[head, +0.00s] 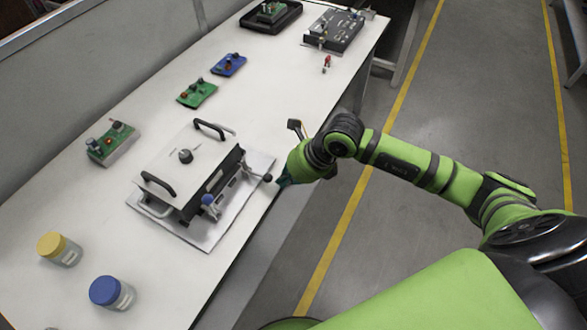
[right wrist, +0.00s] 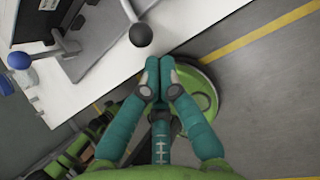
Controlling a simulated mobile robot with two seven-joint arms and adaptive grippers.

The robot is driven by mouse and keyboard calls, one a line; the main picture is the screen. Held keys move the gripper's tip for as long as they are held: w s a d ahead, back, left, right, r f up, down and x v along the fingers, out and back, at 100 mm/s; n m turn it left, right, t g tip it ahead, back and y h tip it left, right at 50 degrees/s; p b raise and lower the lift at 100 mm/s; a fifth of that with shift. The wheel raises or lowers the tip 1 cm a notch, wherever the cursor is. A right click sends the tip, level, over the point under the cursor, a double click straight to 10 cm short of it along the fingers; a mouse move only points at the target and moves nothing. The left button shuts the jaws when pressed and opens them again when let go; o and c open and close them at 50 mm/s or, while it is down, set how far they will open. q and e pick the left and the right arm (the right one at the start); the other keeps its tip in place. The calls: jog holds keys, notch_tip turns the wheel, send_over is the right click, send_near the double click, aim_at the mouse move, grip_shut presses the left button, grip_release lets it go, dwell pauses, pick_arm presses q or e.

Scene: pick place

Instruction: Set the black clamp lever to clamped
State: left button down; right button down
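The black clamp lever (head: 267,177) is on the right front side of a test fixture (head: 178,170). Its metal arm sticks outward from the fixture and ends in a round black knob, which shows large in the right wrist view (right wrist: 140,35). A second lever with a blue knob (head: 208,200) is on the same side, nearer the camera. It also shows in the right wrist view (right wrist: 18,60). My right gripper (right wrist: 159,62) has its teal fingers together and empty, just short of the black knob, with a small gap in the picture. My left gripper is not in view.
The fixture's base plate (head: 205,237) lies near the edge of the white table (head: 120,235). Jars with yellow (head: 50,244) and blue lids (head: 104,290) stand nearer. Several circuit boards and devices lie farther back. Open floor lies right of the table.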

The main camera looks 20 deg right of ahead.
aim_at(272, 190)
jog(key=shift+x, duration=1.8)
jog(key=shift+r+p, duration=0.2)
jog(key=shift+p, duration=0.1)
jog(key=shift+r+g, duration=0.15)
jog(key=shift+g, duration=0.15)
